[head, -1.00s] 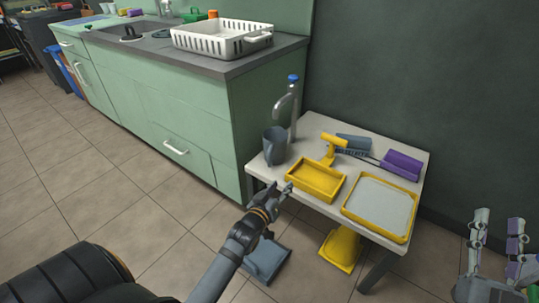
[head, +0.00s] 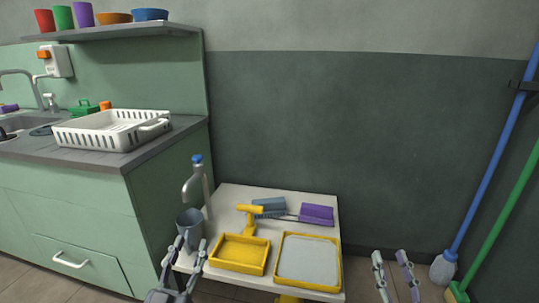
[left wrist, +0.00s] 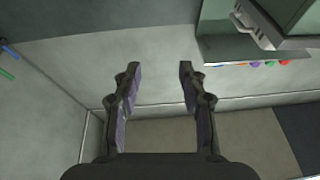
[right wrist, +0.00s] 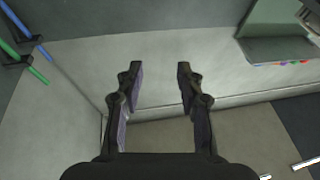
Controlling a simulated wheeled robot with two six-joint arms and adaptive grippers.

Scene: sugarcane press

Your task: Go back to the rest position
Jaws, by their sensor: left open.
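My right gripper (head: 390,255) points upward to the right of the table. Its fingers are also apart with nothing between them in the right wrist view (right wrist: 158,68).
A white rack (head: 110,132) stands on the counter. Blue (head: 492,165) and green (head: 500,218) poles stand at right.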

